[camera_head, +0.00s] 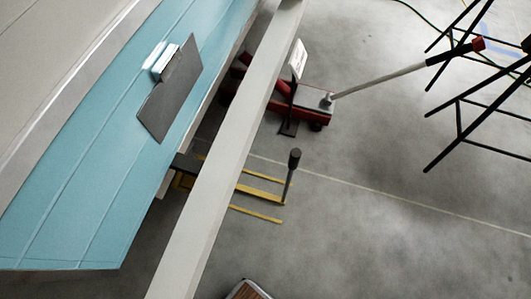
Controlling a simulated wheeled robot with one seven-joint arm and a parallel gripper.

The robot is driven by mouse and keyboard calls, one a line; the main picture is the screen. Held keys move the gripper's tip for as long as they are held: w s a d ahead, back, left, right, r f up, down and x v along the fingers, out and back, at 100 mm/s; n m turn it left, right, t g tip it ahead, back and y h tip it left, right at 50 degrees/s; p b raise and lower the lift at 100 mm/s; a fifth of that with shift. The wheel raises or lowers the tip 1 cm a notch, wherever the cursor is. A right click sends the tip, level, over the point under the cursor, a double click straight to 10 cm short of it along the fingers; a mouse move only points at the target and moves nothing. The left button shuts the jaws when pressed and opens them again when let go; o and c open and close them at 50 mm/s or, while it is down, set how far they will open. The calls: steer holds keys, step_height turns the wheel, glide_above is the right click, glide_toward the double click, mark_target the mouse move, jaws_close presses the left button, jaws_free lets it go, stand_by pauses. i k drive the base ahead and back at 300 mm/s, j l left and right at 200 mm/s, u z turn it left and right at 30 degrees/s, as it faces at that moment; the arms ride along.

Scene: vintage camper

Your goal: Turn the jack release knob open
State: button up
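A red floor jack (300,105) lies on the concrete floor, partly behind a pale beam and partly under the blue camper side. Its long grey handle (380,80) slants up to the right and ends in a black grip with a red end piece (478,44). A small pale fitting (327,101) sits where the handle meets the jack body. I cannot tell which of these parts is the release knob, or whether it is open. My gripper is not in view.
The blue camper side (95,150) with a grey flap (170,88) fills the left. A pale beam (225,150) crosses the view. A white sign (298,60) stands by the jack. A black-topped lever (291,175) stands at yellow floor marks. Black trestles (460,110) stand right; lower-right floor is clear.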

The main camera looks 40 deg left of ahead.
mark_target(479, 44)
steer(key=l+u, duration=0.4)
steer(key=k+l+u, duration=0.15)
steer(key=u, duration=0.25)
steer(key=k+l+u, duration=0.1)
steer(key=u, duration=0.35)
steer(key=k+l, duration=0.2)
steer(key=l, duration=0.15)
steer(key=z, duration=0.85)
steer(key=u, duration=0.45)
steer(key=i+u, duration=0.1)
steer(key=u, duration=0.75)
steer(key=i+l+u, duration=0.1)
steer(key=u, duration=0.35)
steer(key=l+u, duration=0.1)
steer(key=u, duration=0.35)
steer(key=i+l+u, duration=0.1)
steer(key=u, duration=0.35)
steer(key=l+u, duration=0.5)
steer(key=l, duration=0.2)
steer(key=i, duration=0.05)
